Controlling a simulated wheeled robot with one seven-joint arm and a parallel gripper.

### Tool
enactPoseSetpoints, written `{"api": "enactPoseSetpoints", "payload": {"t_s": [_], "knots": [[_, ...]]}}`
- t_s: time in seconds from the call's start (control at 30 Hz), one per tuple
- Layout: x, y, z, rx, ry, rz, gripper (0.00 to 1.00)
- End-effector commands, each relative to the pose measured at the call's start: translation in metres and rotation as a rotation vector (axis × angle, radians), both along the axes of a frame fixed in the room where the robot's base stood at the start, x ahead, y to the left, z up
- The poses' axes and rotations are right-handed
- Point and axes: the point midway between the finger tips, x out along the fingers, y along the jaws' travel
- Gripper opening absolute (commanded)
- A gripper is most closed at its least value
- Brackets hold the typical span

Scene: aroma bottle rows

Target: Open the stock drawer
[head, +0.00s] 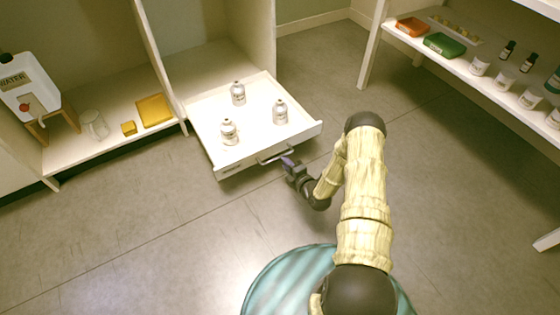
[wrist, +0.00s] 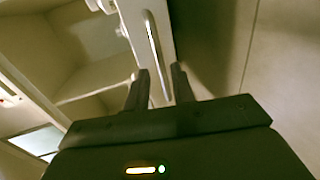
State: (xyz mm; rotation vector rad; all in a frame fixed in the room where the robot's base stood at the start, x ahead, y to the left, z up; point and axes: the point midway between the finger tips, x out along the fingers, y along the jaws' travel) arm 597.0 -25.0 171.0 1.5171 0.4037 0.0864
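The stock drawer (head: 235,164) is white and pulled well out of its cabinet. Three clear, labelled bottles stand upright in it: one at the back (head: 238,94), one at the right (head: 280,113) and one at the front left (head: 229,132). The drawer's bar handle (head: 274,155) is on its front face. My gripper (head: 288,164) is at the right end of this handle. In the wrist view the two fingers (wrist: 159,72) are apart, and the handle (wrist: 153,42) runs through the gap between them. I see gaps beside the bar, so the fingers do not look closed on it.
At left, a low shelf (head: 75,150) holds a water dispenser (head: 28,85), a glass jar (head: 95,124) and yellow items (head: 154,110). At right, a shelf (head: 460,62) holds several jars, dark bottles, and orange and green boxes. The floor (head: 150,240) is clear.

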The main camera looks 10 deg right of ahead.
Motion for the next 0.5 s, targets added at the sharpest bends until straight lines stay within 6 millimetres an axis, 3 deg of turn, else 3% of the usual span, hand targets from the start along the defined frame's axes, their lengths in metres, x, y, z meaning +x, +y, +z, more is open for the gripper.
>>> {"api": "enactPoseSetpoints", "payload": {"t_s": [0.2,0.5], "knots": [[0.035,0.011,-0.012,-0.001,-0.003,0.0,0.25],[0.051,0.016,-0.012,-0.001,0.001,-0.001,0.25]]}}
